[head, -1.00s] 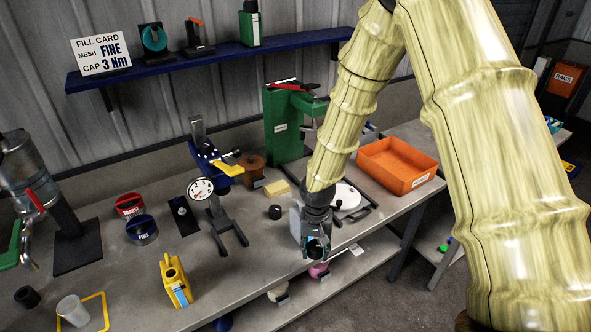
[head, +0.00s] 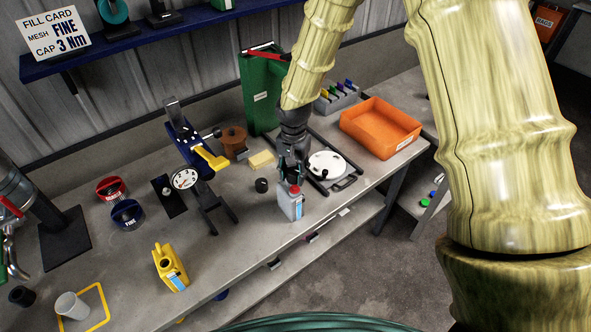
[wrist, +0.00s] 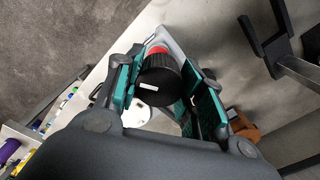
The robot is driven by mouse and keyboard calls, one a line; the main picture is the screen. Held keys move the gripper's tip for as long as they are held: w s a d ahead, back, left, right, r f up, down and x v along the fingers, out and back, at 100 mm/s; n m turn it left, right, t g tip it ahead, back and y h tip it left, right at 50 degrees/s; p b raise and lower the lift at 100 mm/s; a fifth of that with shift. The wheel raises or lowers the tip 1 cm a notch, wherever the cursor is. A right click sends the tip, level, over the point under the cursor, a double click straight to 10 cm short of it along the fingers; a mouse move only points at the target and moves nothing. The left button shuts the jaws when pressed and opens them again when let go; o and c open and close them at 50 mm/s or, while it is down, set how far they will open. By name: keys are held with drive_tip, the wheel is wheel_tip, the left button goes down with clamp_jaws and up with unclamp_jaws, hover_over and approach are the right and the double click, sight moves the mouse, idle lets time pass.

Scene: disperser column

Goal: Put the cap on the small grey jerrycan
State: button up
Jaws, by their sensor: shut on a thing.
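The small grey jerrycan (head: 289,204) stands upright near the bench's front edge, with a red part (head: 295,190) at its top. My gripper (head: 290,178) is directly above it, pointing down. In the wrist view my gripper (wrist: 162,84) is shut on a black round piece (wrist: 160,88) with a small white label. The red part (wrist: 158,50) shows just beyond the black piece, with the pale grey jerrycan (wrist: 174,46) behind. I cannot tell whether the red part is the cap or the neck, nor whether it touches the black piece.
A black cylinder (head: 261,185) stands close left of the jerrycan. A white round plate (head: 327,166) on a dark frame lies to the right, before an orange bin (head: 380,128). A dial gauge stand (head: 186,179) and yellow jerrycan (head: 168,268) stand left.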

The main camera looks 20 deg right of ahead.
sight(293, 186)
drive_tip(key=shift+s+f+b, duration=0.1)
drive_tip(key=shift+f+b, duration=1.1)
drive_tip(key=shift+f, duration=1)
drive_tip(key=shift+s+f, duration=0.25)
drive_tip(key=shift+f, duration=0.2)
idle(0.7)
drive_tip(key=shift+s+f, duration=0.2)
drive_tip(key=shift+f, duration=0.1)
drive_tip(key=shift+c, duration=0.6)
drive_tip(key=shift+w+d, duration=0.1)
drive_tip(key=shift+w, duration=0.05)
drive_tip(key=shift+c, duration=0.5)
drive_tip(key=shift+w+f, duration=0.1)
drive_tip(key=shift+w, duration=0.25)
drive_tip(key=o, duration=0.3)
drive_tip(key=shift+w+a+f+b, duration=0.2)
drive_tip(key=shift+f+b, duration=0.25)
drive_tip(key=shift+f, duration=0.2)
drive_tip(key=shift+o, duration=0.6)
drive_tip(key=shift+w+f, duration=0.35)
idle(0.7)
